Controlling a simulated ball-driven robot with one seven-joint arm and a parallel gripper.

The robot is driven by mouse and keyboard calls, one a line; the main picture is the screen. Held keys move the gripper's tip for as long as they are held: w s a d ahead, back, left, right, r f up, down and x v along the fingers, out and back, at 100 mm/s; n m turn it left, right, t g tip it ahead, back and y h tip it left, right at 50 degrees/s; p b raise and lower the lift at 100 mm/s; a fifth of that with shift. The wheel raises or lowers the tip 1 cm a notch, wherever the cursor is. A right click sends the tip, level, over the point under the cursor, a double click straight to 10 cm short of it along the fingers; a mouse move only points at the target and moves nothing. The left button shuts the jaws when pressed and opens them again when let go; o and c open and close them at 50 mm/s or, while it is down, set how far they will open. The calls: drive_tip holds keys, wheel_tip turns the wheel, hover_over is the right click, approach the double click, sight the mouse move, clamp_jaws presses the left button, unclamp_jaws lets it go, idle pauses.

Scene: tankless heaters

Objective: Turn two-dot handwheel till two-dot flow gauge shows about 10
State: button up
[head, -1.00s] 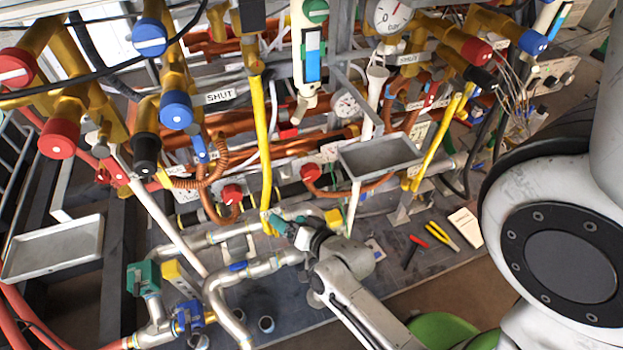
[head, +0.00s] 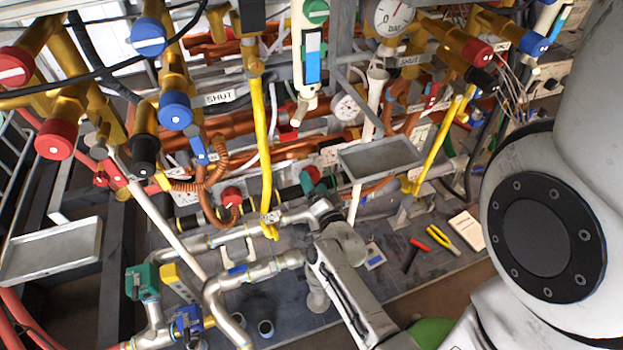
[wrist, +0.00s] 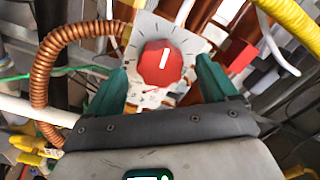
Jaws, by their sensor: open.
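A red round handwheel (wrist: 160,65) with a white pointer line sits on a pale scale plate (wrist: 193,46) in the wrist view. My gripper (wrist: 162,88) is open, its teal fingers on either side of the handwheel with gaps to it. The dot marks on the plate are too small to count. A glass flow gauge (head: 313,54) with a blue column stands upright at upper middle; I cannot read its value or dots.
Another red handwheel (head: 231,196) is to the left, beside a coiled copper pipe (wrist: 42,85). A yellow pipe (head: 262,140) stands left of my gripper. A grey tray (head: 380,157) juts out to the right. Pliers (head: 443,239) lie on the floor plate.

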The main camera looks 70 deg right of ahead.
drive_tip(key=shift+x, duration=1.4)
drive_tip(key=c, duration=1)
drive_tip(key=shift+n, duration=0.3)
drive_tip(key=shift+n+p, duration=1.05)
drive_tip(key=shift+n, duration=0.15)
drive_tip(key=shift+f+n+p, duration=0.1)
drive_tip(key=shift+n+p, duration=0.7)
drive_tip(key=shift+n, duration=1.1)
